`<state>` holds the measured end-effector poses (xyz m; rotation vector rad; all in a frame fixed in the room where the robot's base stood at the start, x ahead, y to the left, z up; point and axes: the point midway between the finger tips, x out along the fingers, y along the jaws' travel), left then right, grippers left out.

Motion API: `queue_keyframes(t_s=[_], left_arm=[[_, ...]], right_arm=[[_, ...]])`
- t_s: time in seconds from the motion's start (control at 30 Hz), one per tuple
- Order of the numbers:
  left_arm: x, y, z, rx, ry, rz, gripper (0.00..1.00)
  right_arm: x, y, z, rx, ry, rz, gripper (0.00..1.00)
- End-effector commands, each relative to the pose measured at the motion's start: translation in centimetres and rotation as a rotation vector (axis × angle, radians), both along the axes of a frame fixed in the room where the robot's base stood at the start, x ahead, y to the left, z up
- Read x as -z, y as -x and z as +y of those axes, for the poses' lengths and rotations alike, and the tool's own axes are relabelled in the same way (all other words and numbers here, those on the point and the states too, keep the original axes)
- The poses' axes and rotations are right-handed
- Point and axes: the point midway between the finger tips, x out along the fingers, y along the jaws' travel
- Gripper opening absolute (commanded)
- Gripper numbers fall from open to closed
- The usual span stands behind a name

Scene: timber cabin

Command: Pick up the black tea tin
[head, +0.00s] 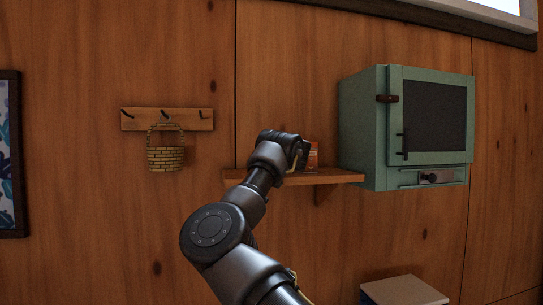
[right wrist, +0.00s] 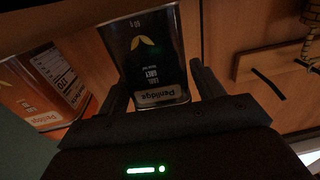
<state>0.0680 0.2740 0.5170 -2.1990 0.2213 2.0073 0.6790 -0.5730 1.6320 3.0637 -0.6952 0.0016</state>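The black tea tin (right wrist: 155,55) shows in the right wrist view, its label inverted and facing the camera. My right gripper (right wrist: 160,80) has one finger on each side of the tin's near end. The fingers are wide apart and very close to the tin's sides; firm contact is not clear. In the head view my right gripper (head: 301,153) is at the wall shelf (head: 335,178), and my arm hides the black tin there. My left gripper is not in view.
An orange tin (head: 312,156) stands beside my gripper on the shelf; it also shows in the right wrist view (right wrist: 40,90). A green cabinet (head: 362,130) hangs just right of the shelf. A basket (head: 165,158) hangs from a hook rack (head: 140,120) to the left.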

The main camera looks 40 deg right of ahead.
Motion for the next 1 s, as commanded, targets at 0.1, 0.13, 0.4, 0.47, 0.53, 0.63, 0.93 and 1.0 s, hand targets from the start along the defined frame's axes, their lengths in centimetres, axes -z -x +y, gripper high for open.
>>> queue_keyframes(t_s=[0.1,0.13,0.4,0.47,0.53,0.63,0.93,1.0], left_arm=[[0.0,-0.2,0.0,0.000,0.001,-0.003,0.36],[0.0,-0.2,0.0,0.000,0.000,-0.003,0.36],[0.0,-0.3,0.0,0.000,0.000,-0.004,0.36],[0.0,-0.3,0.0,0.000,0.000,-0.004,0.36],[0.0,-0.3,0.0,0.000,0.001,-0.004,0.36],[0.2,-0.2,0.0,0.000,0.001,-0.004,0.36],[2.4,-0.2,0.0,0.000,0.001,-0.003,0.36],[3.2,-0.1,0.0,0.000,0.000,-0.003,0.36]], right_arm=[[0.0,0.0,0.0,0.000,0.000,0.000,0.51],[0.0,0.0,0.0,0.000,0.000,0.000,0.47],[-0.1,0.0,0.0,0.000,0.001,0.000,0.21],[-0.1,0.0,0.0,0.000,0.001,0.000,0.21],[-0.1,0.0,0.0,0.000,0.001,0.000,0.21],[-0.2,0.0,0.0,0.000,0.001,0.000,0.21],[-2.3,0.1,-0.1,0.001,0.005,-0.001,0.21],[-3.6,0.5,0.5,-0.001,0.006,-0.003,0.21]])
